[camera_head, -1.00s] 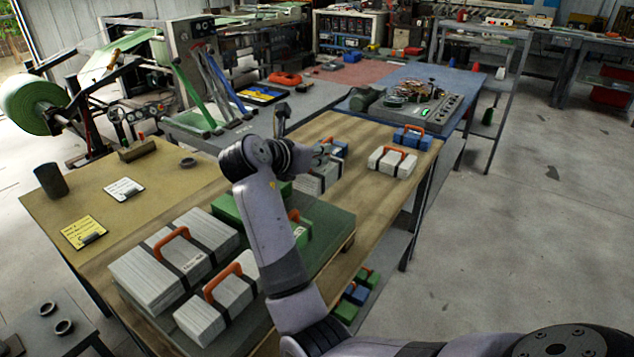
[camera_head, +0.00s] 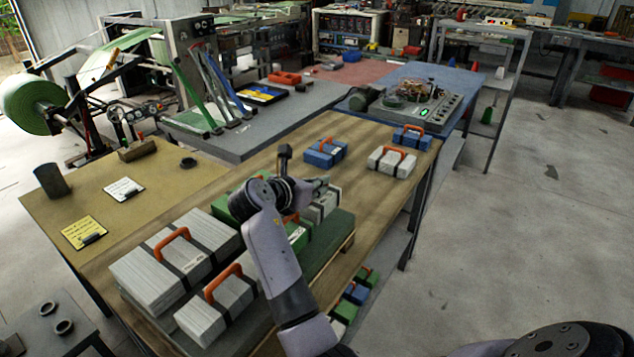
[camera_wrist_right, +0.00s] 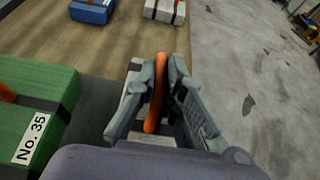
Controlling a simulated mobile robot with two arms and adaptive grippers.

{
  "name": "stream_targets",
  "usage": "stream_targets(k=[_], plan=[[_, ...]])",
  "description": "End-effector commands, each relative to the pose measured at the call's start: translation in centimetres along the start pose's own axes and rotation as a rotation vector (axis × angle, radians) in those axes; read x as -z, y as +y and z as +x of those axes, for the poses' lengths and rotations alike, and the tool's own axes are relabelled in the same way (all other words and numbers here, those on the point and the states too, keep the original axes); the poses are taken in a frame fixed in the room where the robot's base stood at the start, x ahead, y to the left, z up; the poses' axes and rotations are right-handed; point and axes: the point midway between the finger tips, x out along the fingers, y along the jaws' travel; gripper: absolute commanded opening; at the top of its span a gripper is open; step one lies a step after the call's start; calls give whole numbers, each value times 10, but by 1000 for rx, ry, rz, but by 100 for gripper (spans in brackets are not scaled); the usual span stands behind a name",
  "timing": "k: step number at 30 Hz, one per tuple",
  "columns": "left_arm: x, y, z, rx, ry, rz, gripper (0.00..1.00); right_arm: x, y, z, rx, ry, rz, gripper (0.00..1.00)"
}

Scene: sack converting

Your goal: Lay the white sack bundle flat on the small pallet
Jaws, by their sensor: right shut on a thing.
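My right gripper (camera_head: 312,190) is shut on the orange handle of a white sack bundle (camera_head: 328,204). In the right wrist view the handle (camera_wrist_right: 158,95) stands between the two fingers, and the fingers hide much of the bundle. The bundle is at the far right corner of the dark green-topped pallet (camera_head: 340,232), beside a green bundle (camera_wrist_right: 40,105) marked No. 35. I cannot tell whether its underside touches the pallet. My left gripper is not in view.
Two white bundles (camera_head: 165,270) with orange handles fill the pallet's near left part. Farther along the wooden table stand a blue bundle (camera_head: 322,156), a white bundle (camera_head: 390,164) and another blue one (camera_head: 411,139). Bare tabletop (camera_head: 375,195) lies right of the pallet.

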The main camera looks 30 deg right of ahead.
Motion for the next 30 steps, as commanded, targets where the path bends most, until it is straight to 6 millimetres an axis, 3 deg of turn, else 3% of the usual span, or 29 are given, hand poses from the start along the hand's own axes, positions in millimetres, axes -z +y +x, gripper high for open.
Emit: stream_targets(k=[11, 12, 20, 30], plan=[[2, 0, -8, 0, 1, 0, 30, 8, 0, 3, 0, -1, -1, 0], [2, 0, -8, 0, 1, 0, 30, 8, 0, 4, 0, 0, -2, 11], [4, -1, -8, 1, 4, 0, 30, 8, 0, 4, 0, 0, -1, 28], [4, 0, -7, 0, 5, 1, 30, 8, 0, 3, 0, 0, -1, 30]])
